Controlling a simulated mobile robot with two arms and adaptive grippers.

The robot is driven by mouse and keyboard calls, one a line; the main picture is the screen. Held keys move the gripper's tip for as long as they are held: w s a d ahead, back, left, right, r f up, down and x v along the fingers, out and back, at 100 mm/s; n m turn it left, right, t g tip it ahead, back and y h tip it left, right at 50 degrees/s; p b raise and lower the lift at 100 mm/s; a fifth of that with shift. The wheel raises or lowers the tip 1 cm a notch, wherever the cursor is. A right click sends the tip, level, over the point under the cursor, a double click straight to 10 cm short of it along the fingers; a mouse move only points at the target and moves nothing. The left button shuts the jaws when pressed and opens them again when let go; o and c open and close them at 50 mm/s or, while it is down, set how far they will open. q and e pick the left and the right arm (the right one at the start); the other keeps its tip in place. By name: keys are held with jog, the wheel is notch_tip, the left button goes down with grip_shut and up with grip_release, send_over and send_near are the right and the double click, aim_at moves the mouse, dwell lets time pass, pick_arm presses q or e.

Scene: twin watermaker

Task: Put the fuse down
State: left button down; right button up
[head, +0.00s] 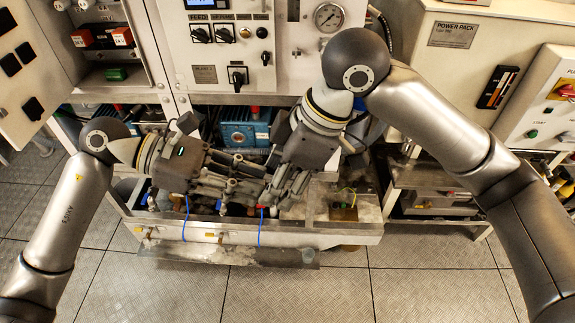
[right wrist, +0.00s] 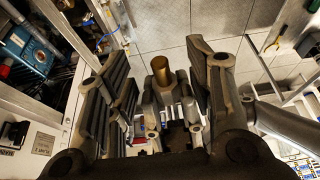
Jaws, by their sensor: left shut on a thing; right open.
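My left gripper (head: 252,186) reaches in from the left over the low bench. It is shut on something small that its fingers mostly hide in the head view. In the right wrist view a brass-coloured cylinder (right wrist: 160,70) stands out between grey gripper fingers; it appears to be the fuse, held by the left gripper. My right gripper (head: 277,195) comes down from the upper right, its fingers crossing close to the left ones. In the right wrist view its fingers are spread wide on both sides of the cylinder. Whether they touch it I cannot tell.
The low bench tray (head: 330,233) with pipes and blue ties lies under both grippers. A blue pump unit (head: 238,133) stands behind. A control panel (head: 222,45) with a gauge (head: 328,17) rises at the back. An open cabinet (head: 110,75) is at the left. The floor (head: 310,295) in front is clear.

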jog(key=shift+a, duration=0.1)
grip_shut()
pick_arm(q)
jog(key=c, duration=1.2)
grip_release()
jog(key=shift+o, duration=0.2)
